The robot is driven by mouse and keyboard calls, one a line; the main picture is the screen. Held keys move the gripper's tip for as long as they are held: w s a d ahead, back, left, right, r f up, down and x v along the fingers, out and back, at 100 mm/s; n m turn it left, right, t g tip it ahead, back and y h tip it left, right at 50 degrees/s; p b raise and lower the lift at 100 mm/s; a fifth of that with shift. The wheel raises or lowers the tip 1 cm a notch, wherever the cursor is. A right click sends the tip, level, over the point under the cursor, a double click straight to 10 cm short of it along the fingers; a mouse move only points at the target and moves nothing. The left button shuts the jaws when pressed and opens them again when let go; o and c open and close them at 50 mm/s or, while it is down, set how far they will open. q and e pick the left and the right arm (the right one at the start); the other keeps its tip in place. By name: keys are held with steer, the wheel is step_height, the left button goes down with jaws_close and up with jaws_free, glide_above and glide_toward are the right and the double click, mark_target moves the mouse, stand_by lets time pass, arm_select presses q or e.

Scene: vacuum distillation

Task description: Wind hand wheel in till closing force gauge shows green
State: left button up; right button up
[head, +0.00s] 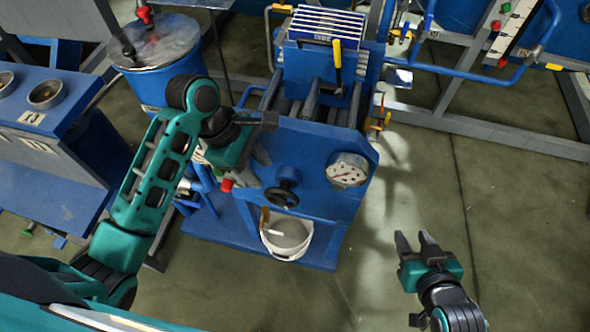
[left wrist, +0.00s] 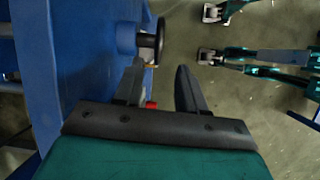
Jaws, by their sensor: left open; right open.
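The black hand wheel (head: 282,195) sits on the front of the blue press, below and left of the round closing force gauge (head: 347,170). The gauge has a white face with a reddish patch; its needle reading is too small to tell. My left gripper (head: 265,155) is open and empty, above and left of the wheel, apart from it. In the left wrist view the wheel (left wrist: 158,40) shows edge-on beyond the open fingers (left wrist: 158,85). My right gripper (head: 414,240) is open and empty over the floor, right of the press.
A white bucket (head: 287,236) stands on the press's blue base plate (head: 230,235) below the wheel. A blue drum (head: 160,55) and a blue bench (head: 45,195) stand to the left. Blue pipes (head: 480,72) run at the back right. The floor (head: 500,220) at right is clear.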

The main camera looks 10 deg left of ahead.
mark_target(284, 196)
arm_select(q)
steer(key=shift+n, duration=0.4)
steer(key=x, duration=1.2)
steer(key=shift+d, duration=0.25)
jaws_close()
